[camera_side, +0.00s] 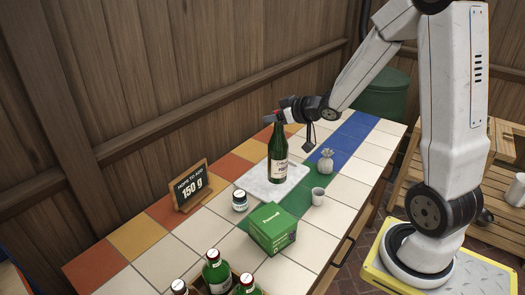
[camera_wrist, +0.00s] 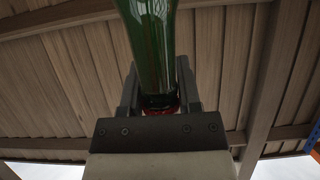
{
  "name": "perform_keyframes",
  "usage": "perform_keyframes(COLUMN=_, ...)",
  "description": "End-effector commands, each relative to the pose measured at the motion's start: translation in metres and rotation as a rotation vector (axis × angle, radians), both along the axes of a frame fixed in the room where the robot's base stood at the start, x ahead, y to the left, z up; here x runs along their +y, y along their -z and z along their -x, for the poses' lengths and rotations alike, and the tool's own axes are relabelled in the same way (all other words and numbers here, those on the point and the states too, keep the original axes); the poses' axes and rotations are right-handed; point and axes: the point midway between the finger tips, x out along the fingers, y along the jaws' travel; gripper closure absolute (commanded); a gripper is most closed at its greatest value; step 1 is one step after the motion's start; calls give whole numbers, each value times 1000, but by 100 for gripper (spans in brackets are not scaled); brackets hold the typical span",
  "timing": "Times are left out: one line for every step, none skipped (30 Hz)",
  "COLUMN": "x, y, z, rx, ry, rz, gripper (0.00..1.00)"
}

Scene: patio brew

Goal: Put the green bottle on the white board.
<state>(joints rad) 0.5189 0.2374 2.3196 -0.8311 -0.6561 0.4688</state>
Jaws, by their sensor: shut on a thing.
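The green bottle (camera_side: 278,168) with a pale label stands upright over the white board (camera_side: 255,185) in the side view. Its base appears at the board's surface, but I cannot tell whether it touches or hovers slightly. My gripper (camera_side: 279,118) is shut on the bottle's neck from above and behind. In the wrist view the green bottle (camera_wrist: 150,45) lies between the two dark fingers of my gripper (camera_wrist: 160,95), with a red part near the palm. The bottle hides part of the board.
A green box (camera_side: 270,232), a small white-lidded jar (camera_side: 240,200), a grey cup (camera_side: 318,196) and a small round pale object (camera_side: 326,162) stand near the board. A black sign (camera_side: 190,187) stands left. A crate with several green bottles (camera_side: 217,270) is in front.

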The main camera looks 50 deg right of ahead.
Motion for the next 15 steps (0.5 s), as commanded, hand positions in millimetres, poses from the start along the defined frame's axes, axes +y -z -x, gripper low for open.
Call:
perform_keyframes(x=-16, y=-2, z=3, rx=-4, ry=33, rz=1, gripper=100)
perform_keyframes(x=-23, y=-2, z=5, rx=-3, ry=47, rz=1, gripper=100)
perform_keyframes(x=-32, y=-3, z=8, rx=-3, ry=67, rz=1, gripper=100)
perform_keyframes(x=-39, y=-3, z=10, rx=-3, ry=80, rz=2, gripper=100)
perform_keyframes(x=-45, y=-4, z=12, rx=-3, ry=93, rz=3, gripper=100)
perform_keyframes(x=-52, y=-4, z=14, rx=-3, ry=109, rz=2, gripper=100)
perform_keyframes(x=-57, y=-4, z=16, rx=-3, ry=120, rz=2, gripper=100)
perform_keyframes(x=-61, y=-4, z=18, rx=-3, ry=129, rz=2, gripper=100)
perform_keyframes(x=-67, y=-5, z=20, rx=-3, ry=140, rz=2, gripper=100)
perform_keyframes(x=-70, y=-5, z=21, rx=-3, ry=147, rz=2, gripper=100)
perform_keyframes(x=-72, y=-5, z=22, rx=-3, ry=152, rz=2, gripper=100)
perform_keyframes(x=-75, y=-5, z=23, rx=-3, ry=159, rz=2, gripper=100)
perform_keyframes(x=-77, y=-5, z=24, rx=-3, ry=162, rz=2, gripper=100)
perform_keyframes(x=-78, y=-5, z=24, rx=-3, ry=166, rz=2, gripper=100)
perform_keyframes(x=-79, y=-5, z=25, rx=-3, ry=168, rz=2, gripper=100)
